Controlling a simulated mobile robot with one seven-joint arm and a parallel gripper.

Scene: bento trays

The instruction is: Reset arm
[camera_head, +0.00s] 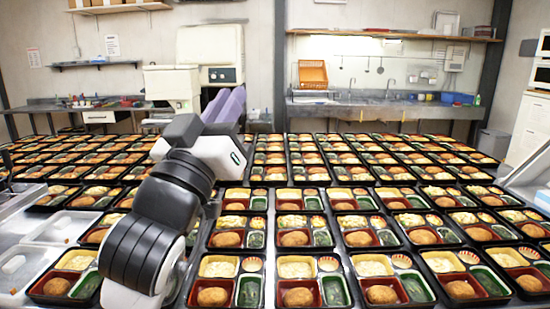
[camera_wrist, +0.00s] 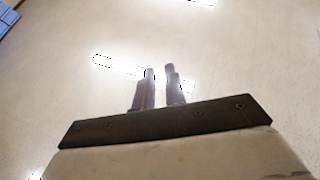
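My gripper (camera_head: 226,104) is raised above the rows of bento trays, right of my arm's bend, with its lilac fingers pointing up and back. In the wrist view my gripper (camera_wrist: 160,72) shows two fingers standing apart with a narrow gap between them. Nothing is held in the gap. The wrist view faces a plain pale surface with bright light strips and shows no tray. Bento trays (camera_head: 297,222) fill the table in the head view, holding brown round pieces, greens and pale food. My arm hides some trays at the left.
A steel counter with a sink (camera_head: 385,103) and an orange crate (camera_head: 313,74) stand along the back wall. A white machine (camera_head: 172,85) stands behind my gripper. The air above the trays at the right is clear.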

